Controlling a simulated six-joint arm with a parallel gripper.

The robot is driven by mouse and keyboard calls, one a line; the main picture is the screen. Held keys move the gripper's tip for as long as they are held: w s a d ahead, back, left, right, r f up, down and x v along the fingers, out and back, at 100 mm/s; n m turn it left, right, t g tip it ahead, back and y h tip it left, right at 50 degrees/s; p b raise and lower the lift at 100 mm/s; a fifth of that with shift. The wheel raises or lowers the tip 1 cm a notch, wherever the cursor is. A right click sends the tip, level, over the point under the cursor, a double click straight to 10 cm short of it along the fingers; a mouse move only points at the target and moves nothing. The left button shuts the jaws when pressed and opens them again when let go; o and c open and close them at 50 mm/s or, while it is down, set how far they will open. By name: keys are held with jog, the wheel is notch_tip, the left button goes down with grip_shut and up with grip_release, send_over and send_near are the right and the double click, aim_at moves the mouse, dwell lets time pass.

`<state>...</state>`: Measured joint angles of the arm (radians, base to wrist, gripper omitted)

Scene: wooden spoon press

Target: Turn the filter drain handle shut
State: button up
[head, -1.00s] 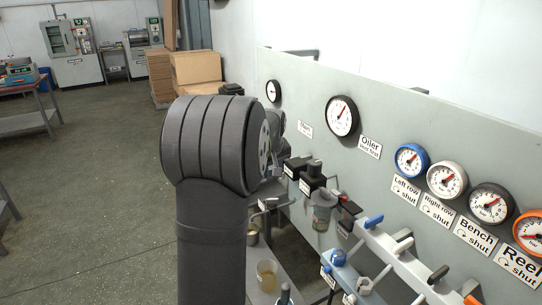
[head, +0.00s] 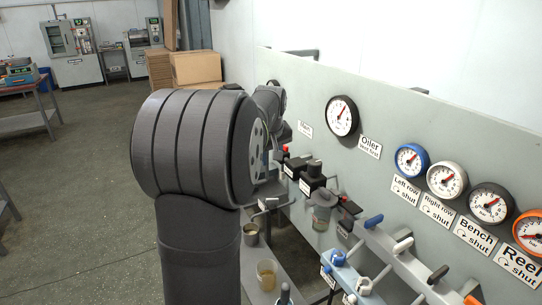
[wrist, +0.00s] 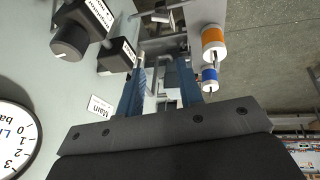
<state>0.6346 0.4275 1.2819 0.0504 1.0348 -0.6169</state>
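My gripper (wrist: 163,92) shows in the wrist view with its two blue fingers apart. Pale metal parts (wrist: 153,78) show between and beyond the fingers; I cannot tell whether they touch them or which one is the filter drain handle. In the head view my gripper is hidden behind my own arm. A filter-like unit with a clear grey bowl (head: 322,215) hangs under black blocks on the panel in the head view. No drain handle can be made out there with certainty.
The grey panel (head: 450,135) carries gauges and labels. Blue (head: 373,221), white (head: 403,245) and black (head: 437,274) levers stick out low on the right. A black knob (wrist: 70,38) and a banded orange cylinder (wrist: 213,40) flank my fingers. Cups (head: 266,275) stand below.

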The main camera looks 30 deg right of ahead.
aim_at(272, 199)
jog(key=o, duration=0.3)
jog(key=shift+f, duration=0.15)
jog(key=o, duration=0.4)
jog(key=f+m, duration=0.1)
jog(key=f, duration=0.1)
jog(key=w+d+f+m, duration=0.1)
jog(key=f, duration=0.2)
jog(key=w+d+f+m, duration=0.1)
jog(key=f+m, duration=0.1)
jog(key=shift+w+d+f, duration=0.15)
jog(key=shift+d+f, duration=0.05)
jog(key=shift+o, duration=0.2)
jog(key=x, duration=1.6)
jog(key=shift+w+a+f, duration=0.25)
jog(key=shift+a+f, duration=0.05)
jog(key=shift+c, duration=0.5)
jog(key=c, duration=0.9)
